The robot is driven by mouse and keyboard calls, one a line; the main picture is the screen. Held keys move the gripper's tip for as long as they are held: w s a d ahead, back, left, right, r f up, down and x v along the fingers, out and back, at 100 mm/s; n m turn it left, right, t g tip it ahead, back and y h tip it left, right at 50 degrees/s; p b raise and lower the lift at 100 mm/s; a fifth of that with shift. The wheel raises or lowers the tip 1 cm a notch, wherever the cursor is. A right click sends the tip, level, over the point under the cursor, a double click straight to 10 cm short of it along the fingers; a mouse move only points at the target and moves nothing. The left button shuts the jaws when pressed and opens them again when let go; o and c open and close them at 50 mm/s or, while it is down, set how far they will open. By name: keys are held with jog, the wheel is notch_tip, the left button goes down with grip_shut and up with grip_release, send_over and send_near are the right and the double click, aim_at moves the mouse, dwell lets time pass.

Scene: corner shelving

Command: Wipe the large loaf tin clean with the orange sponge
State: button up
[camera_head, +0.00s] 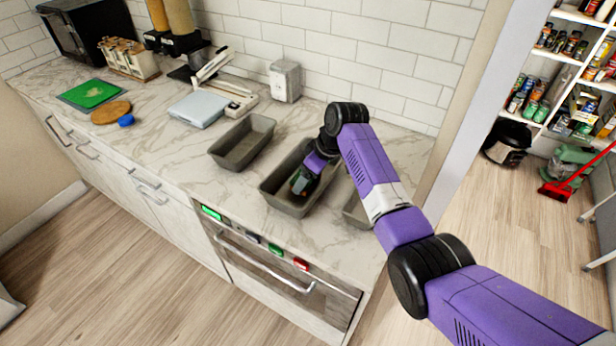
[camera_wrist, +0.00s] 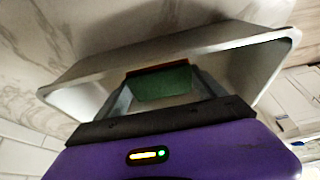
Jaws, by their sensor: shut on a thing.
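Several grey loaf tins stand in a row on the marble counter: a left one (camera_head: 228,157), a middle one (camera_head: 277,199) and a right one (camera_head: 355,213) partly hidden by my arm. I cannot tell surely which is the large one. My gripper (camera_head: 300,184) reaches down inside the middle tin. It is shut on the sponge (camera_wrist: 165,83), which shows a green face and a thin orange-red edge between the fingers. The middle tin's rim and inner wall (camera_wrist: 95,75) surround it in the wrist view. Whether the sponge touches the floor of the tin is hidden.
A kitchen scale (camera_head: 198,109), a white canister (camera_head: 285,81), a green board (camera_head: 91,94), a round wooden board (camera_head: 111,112) and a blue object (camera_head: 126,120) stand farther left or behind. An oven (camera_head: 275,268) is below the counter. The counter before the tins is clear.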

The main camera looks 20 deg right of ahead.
jog(key=shift+r+p, duration=1.5)
jog(key=shift+r, duration=1.3)
notch_tip(320, 180, up, 5)
jog(key=shift+r, duration=0.1)
